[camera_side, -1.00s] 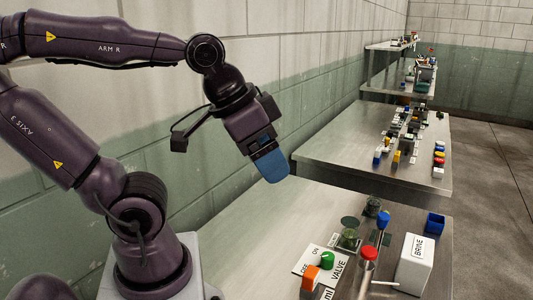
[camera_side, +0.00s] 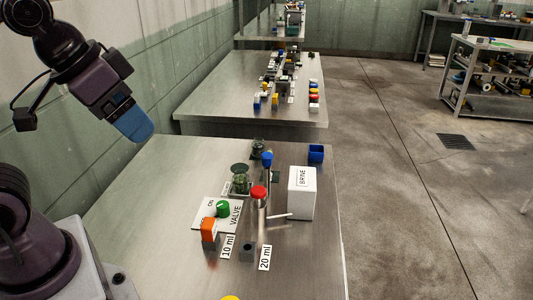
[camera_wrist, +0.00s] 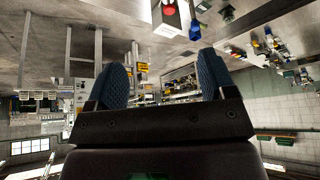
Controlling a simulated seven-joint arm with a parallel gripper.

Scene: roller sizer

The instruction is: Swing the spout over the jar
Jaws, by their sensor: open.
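My gripper (camera_side: 137,124) hangs in the air at the upper left in the side view, well away from the fittings on the bench. In the wrist view its two blue fingers (camera_wrist: 162,78) stand apart with nothing between them. A greenish glass jar (camera_side: 240,180) stands on the bench behind the valve plate. A second, darker round vessel (camera_side: 258,148) stands farther back. A thin pale rod (camera_side: 281,216) lies level between the red-capped post (camera_side: 259,198) and the white BRINE box (camera_side: 302,198). I cannot tell for certain whether this rod is the spout.
The valve plate (camera_side: 204,222) carries a green knob (camera_side: 223,209) and an orange block (camera_side: 208,229). A blue-topped post (camera_side: 267,160) and a blue open box (camera_side: 316,153) stand behind. The bench (camera_side: 150,200) is clear on its left. More benches stand beyond.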

